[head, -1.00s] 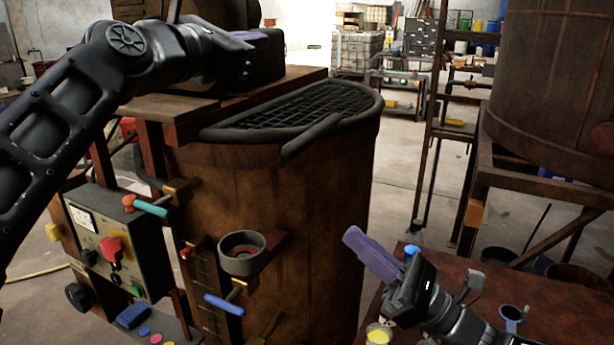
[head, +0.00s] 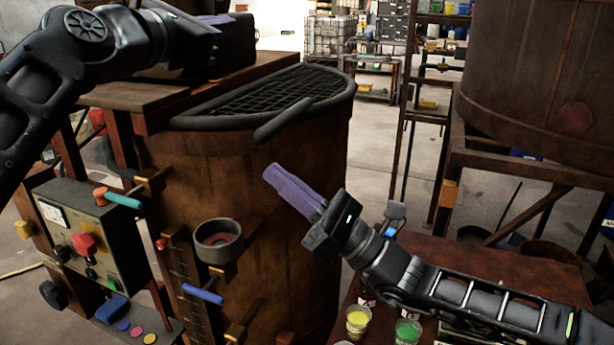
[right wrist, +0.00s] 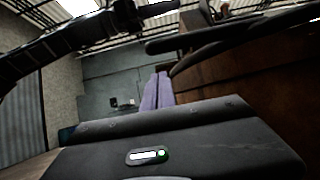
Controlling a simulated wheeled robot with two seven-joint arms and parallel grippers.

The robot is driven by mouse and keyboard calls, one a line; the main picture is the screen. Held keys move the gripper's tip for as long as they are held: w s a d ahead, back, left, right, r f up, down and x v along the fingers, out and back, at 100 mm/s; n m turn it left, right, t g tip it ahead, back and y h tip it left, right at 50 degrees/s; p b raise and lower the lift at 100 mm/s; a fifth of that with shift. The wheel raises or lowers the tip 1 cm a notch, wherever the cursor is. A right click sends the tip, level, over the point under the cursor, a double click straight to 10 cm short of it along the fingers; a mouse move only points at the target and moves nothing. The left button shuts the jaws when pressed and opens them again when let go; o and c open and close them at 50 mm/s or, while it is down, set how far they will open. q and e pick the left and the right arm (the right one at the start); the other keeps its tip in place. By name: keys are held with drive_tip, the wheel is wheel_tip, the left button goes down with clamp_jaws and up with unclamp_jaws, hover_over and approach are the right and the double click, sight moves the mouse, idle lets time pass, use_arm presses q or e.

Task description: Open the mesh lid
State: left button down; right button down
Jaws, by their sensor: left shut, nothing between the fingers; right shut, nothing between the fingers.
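The mesh lid (head: 262,94) is a black half-round grille with a thick dark rim, lying flat and closed over the top of the brown vat (head: 240,200). A dark bar-like handle (head: 283,119) sticks out from the lid's front edge. My right gripper (head: 272,172), with purple fingers, is shut and empty in front of the vat's right side, below the handle and apart from it. Its purple fingers (right wrist: 157,92) also show in the right wrist view. My left gripper (head: 222,19) is shut over the wooden platform at the back left; its fingers are partly hidden.
A control box (head: 90,240) with a red button, a round cup (head: 218,241) and coloured-handled valves stick out from the vat's front left. A table (head: 480,255) with small paint pots stands at the right. A second large vat (head: 560,70) stands on a frame behind it.

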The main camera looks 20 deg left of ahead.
drive_tip(key=shift+a+r, duration=0.2)
drive_tip(key=shift+r, duration=1.35)
wheel_tip(320, 180, up, 2)
drive_tip(key=shift+r, duration=0.1)
use_arm(q)
drive_tip(key=c, duration=2.1)
unclamp_jaws()
drive_tip(key=o, duration=0.8)
drive_tip(key=shift+o, duration=0.2)
drive_tip(key=s, duration=1.2)
drive_tip(key=shift+d, duration=0.15)
